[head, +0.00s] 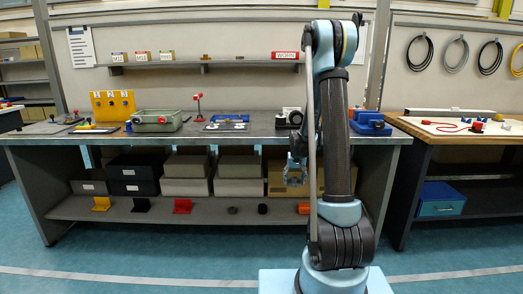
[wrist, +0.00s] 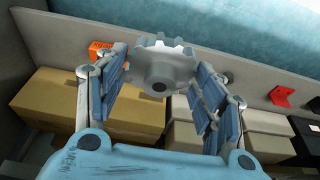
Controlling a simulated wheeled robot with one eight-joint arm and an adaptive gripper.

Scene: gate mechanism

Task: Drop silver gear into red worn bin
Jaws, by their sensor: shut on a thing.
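The silver gear (wrist: 163,68) sits between the two fingers of my gripper (wrist: 160,84) in the wrist view, with its teeth facing up in the picture and a dark hole at its near face. My gripper is shut on it. In the head view my gripper (head: 294,172) hangs below the bench top, in front of the lower shelf; the gear is too small to make out surely there. A red front marked WORN (head: 285,55) shows on the high wall shelf, right of centre; I take it for the red worn bin. Its inside is hidden.
The bench (head: 250,138) holds a green box (head: 156,121), a yellow panel (head: 112,104) and blue fixtures. Boxes and several small parts, including a red bracket (head: 182,206), stand on the lower shelf. Small labelled bins (head: 142,56) share the wall shelf (head: 220,65).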

